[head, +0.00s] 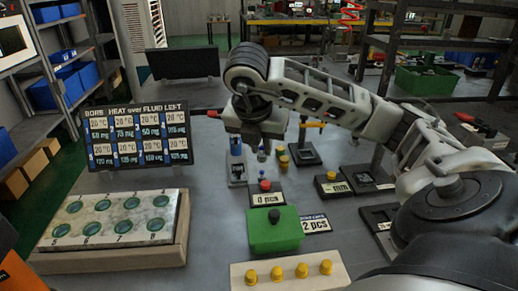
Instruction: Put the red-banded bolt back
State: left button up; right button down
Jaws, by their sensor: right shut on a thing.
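My right gripper (252,137) hangs over the middle of the bench, left of its arm. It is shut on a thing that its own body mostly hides. A small red piece (212,113) shows at the gripper's left side; I cannot tell whether it is part of a red-banded bolt in the jaws. A pale block (104,203) with several numbered green-rimmed bores lies at the left, well apart from the gripper. Above it stands a dark board (138,135) headed "BORE HEAT over FLUID LEFT", reading 20 °C in each cell I can read. My left gripper is out of view.
A red-buttoned counter (265,196) reads 0 pcs. A wooden strip (244,275) holds several yellow plugs. Small stands (304,153) crowd the middle and right.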

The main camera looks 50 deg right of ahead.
jog(key=w+d+f+b, duration=0.1)
jog(key=w+d+f, duration=0.8)
jog(key=shift+w+d+b, duration=0.1)
jog(key=shift+d+b, duration=0.05)
jog(key=shift+b, duration=0.2)
jog(key=shift+w+d+f, duration=0.2)
jog(key=shift+d+f, duration=0.05)
jog(key=shift+f, duration=1.7)
jog(key=shift+f, duration=0.1)
jog(key=shift+f, duration=0.15)
jog(key=c, duration=1.4)
grip_release()
jog(key=shift+o, duration=0.2)
